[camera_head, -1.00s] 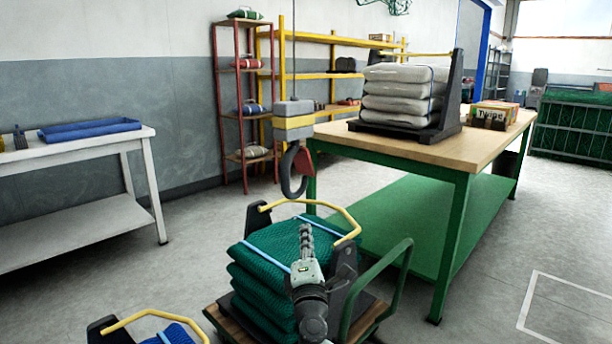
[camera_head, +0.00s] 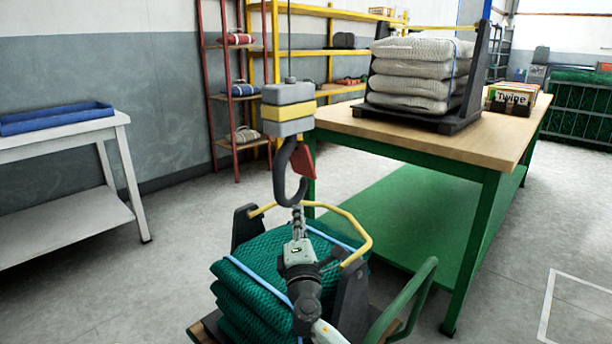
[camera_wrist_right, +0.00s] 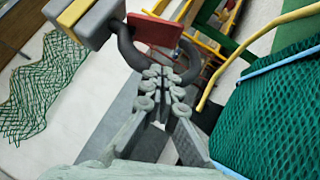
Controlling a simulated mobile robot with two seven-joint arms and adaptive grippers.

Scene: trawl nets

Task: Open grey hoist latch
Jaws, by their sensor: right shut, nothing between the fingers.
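The grey hoist block (camera_head: 288,109) with a yellow band hangs on a cable, with a dark hook (camera_head: 281,176) below it. A red latch (camera_head: 304,162) sits at the right side of the hook's mouth. In the right wrist view the latch (camera_wrist_right: 155,30) lies between the hook's dark arms (camera_wrist_right: 130,50). My right gripper (camera_head: 298,212) is shut and empty, pointing up with its fingertips just below the hook. The right wrist view shows the fingertips (camera_wrist_right: 165,80) close under the hook; whether they touch it I cannot tell. My left gripper is out of view.
A stack of green nets (camera_head: 262,262) with yellow bails stands on a trolley below the hook. A green-legged table (camera_head: 440,139) with pale nets (camera_head: 415,75) is behind to the right. A white table (camera_head: 60,143) stands left. Floor between them is clear.

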